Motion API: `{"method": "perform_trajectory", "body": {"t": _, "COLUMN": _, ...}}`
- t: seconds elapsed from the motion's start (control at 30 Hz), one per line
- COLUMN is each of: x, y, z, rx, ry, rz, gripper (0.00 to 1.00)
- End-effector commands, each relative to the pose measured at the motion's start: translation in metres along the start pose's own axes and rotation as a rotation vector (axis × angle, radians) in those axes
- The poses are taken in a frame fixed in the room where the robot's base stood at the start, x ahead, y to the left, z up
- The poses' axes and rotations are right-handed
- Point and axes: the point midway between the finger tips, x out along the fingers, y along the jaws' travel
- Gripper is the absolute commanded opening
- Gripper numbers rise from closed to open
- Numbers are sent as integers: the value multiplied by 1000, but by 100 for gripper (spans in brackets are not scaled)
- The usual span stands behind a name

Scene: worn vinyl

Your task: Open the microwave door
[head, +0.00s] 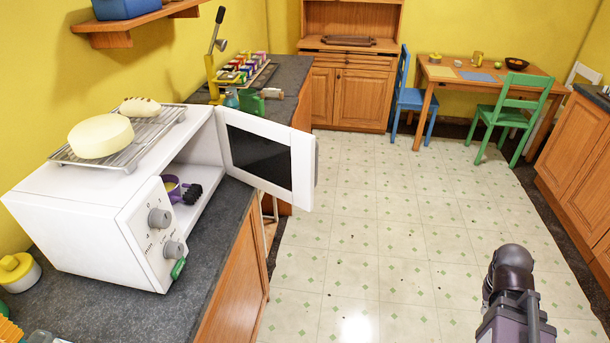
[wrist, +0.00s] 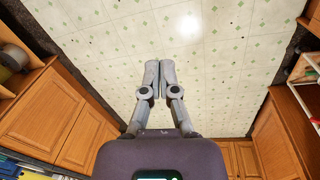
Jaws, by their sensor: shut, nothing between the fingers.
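The white microwave (head: 85,223) stands on the dark counter at the left of the head view. Its door (head: 268,160) is swung wide open, standing out past the counter edge toward the right. The inside shows a purple mug (head: 172,188) and a dark object beside it. In the wrist view my gripper (wrist: 160,72) is shut, its fingertips together with nothing between them, above the open floor. In the head view my arm shows at the lower right, well apart from the door; the fingers are not clear there.
A wire rack (head: 163,125) on the microwave holds a round cream-coloured cake or cheese (head: 100,136) and a loaf (head: 140,107). The counter (head: 130,317) edge runs below the door. Tiled floor (head: 390,220) is clear. A table (head: 480,82) with a blue and a green chair stands at the back.

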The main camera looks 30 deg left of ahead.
Motion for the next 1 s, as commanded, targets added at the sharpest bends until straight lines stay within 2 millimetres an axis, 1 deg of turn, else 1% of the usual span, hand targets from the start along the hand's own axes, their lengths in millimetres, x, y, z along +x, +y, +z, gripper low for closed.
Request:
{"method": "perform_trajectory", "body": {"t": 0.17, "x": -3, "y": -16, "z": -12, "rx": -135, "ry": 18, "rz": 74, "gripper": 0}}
{"method": "perform_trajectory", "body": {"t": 0.47, "x": -15, "y": -58, "z": -39, "rx": -471, "ry": 54, "rz": 266, "gripper": 0}}
{"method": "perform_trajectory", "body": {"t": 0.77, "x": -35, "y": -110, "z": -64, "rx": -811, "ry": 84, "rz": 475, "gripper": 0}}
{"method": "perform_trajectory", "body": {"t": 1.0, "x": -56, "y": -158, "z": -79, "rx": -1074, "ry": 98, "rz": 655, "gripper": 0}}
